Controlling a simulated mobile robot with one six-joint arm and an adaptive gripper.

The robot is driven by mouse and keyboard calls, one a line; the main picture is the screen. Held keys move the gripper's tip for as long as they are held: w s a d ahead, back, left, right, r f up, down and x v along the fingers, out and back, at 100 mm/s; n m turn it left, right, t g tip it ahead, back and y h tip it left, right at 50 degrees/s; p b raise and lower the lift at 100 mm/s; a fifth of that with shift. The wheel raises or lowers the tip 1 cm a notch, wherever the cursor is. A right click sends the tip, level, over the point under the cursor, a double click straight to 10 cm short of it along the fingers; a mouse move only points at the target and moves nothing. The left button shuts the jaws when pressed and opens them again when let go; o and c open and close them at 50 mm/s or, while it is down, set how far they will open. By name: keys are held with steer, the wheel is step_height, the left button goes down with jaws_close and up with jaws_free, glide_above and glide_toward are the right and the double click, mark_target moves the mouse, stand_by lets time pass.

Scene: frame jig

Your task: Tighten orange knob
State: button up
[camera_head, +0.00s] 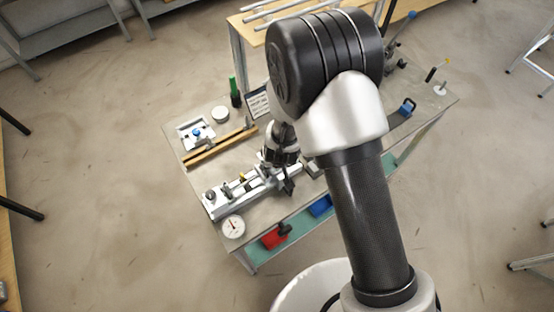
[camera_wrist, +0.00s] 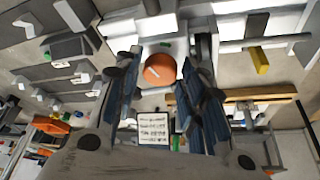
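The orange knob (camera_wrist: 160,68) is round and has a small pale mark on its face. It sits in front of a light block in the wrist view, between the two fingers. My gripper (camera_wrist: 161,58) is open, with one finger on each side of the knob and a visible gap on both sides. In the head view my gripper (camera_head: 284,183) points down at the right end of the metal frame jig (camera_head: 232,196) on the bench. The knob cannot be made out there; my arm and gripper cover that area.
A yellow part (camera_wrist: 261,62) stands on a rail to the right in the wrist view. A white dial (camera_head: 233,227) is at the bench's front left.

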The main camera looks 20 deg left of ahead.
steer(key=shift+o, duration=1.2)
steer(key=n+b, duration=0.1)
steer(key=b, duration=0.3)
steer(key=shift+f, duration=0.3)
steer(key=n+y+b, duration=0.1)
steer(key=n+b, duration=0.1)
steer(key=b, duration=0.8)
steer(key=shift+w+d+g, duration=0.1)
steer(key=shift+g, duration=0.2)
steer(key=shift+n+b, duration=0.3)
steer(key=shift+b, duration=0.55)
